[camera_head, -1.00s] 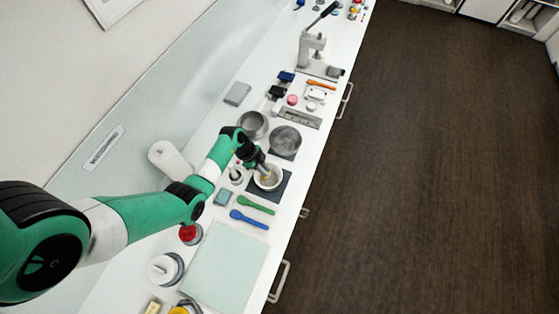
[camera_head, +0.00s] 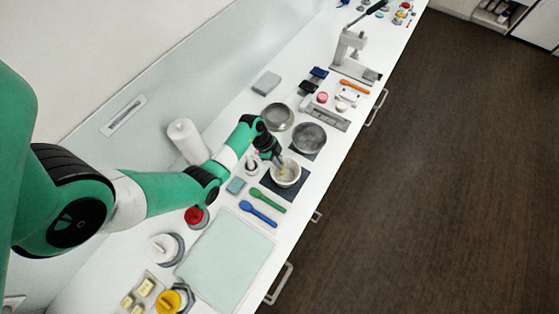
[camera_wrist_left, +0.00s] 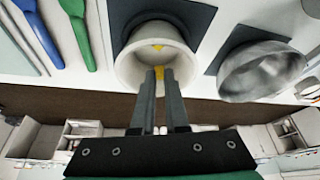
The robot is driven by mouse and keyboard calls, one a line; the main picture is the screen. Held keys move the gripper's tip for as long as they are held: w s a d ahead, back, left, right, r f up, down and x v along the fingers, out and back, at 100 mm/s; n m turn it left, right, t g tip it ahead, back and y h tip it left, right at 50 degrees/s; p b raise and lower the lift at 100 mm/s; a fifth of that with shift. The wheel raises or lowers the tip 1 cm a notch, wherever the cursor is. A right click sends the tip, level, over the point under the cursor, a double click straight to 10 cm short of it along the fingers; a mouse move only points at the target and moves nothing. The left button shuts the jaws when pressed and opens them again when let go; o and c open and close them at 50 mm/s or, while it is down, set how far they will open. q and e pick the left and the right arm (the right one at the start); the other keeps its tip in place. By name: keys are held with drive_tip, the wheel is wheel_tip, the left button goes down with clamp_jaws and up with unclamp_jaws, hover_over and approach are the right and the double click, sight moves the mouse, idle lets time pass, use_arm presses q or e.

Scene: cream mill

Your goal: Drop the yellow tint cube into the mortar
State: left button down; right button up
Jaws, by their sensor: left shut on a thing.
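The white mortar (camera_head: 295,179) stands on a dark square mat (camera_head: 270,185) and also shows in the left wrist view (camera_wrist_left: 126,68). My left gripper (camera_head: 279,162) reaches down over the mortar. In the left wrist view its two fingers (camera_wrist_left: 160,74) are close together at the mortar's near rim, with a small yellow cube (camera_wrist_left: 159,72) between the tips. Another patch of yellow (camera_wrist_left: 157,47) shows inside the bowl; I cannot tell exactly what it is. The fingers partly hide the cube. My right gripper is not in view.
A grey bowl (camera_head: 310,137) stands beyond the mortar, with a metal pan (camera_head: 277,117) near it. Green (camera_head: 268,200) and blue (camera_head: 258,212) spoons lie on the near side. A pale flat board (camera_head: 228,255) leaves clear space closer to me.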

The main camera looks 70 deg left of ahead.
use_arm(q)
drive_tip(key=c, duration=0.8)
unclamp_jaws()
drive_tip(key=shift+c, duration=0.2)
drive_tip(key=p+v, duration=0.3)
drive_tip(key=v, duration=0.8)
drive_tip(key=shift+s+r, duration=0.15)
drive_tip(key=shift+r, duration=0.05)
